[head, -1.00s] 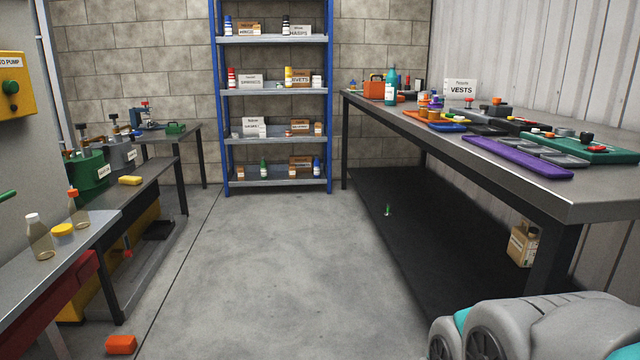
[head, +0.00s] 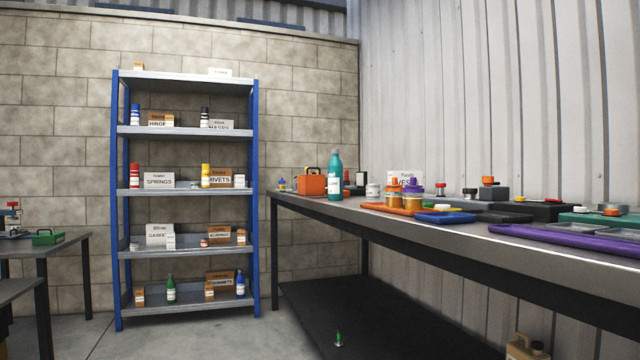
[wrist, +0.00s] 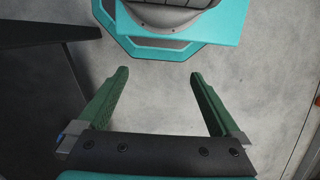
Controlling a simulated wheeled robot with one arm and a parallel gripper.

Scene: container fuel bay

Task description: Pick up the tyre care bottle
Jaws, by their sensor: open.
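A tall teal bottle (head: 335,175) with a light label stands upright on the right-hand bench (head: 440,229), beside an orange box. Small bottles stand on the blue-framed shelf: a green one (head: 171,288) and a blue-capped one (head: 240,284) low down, a red one (head: 134,176) and a yellow-topped one (head: 205,175) higher. Bottle labels are too small to read, so I cannot tell which is the tyre care bottle. My gripper (wrist: 158,76) shows in the wrist view, green fingers apart and empty above grey floor. It is out of the head view.
The shelf (head: 188,132) also holds labelled boxes. The orange box (head: 312,185), orange tray (head: 396,210) and purple tray (head: 535,235) crowd the bench. A tan jug (head: 526,347) stands beneath the bench. A small table (head: 45,249) is at left. Floor before the shelf looks clear.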

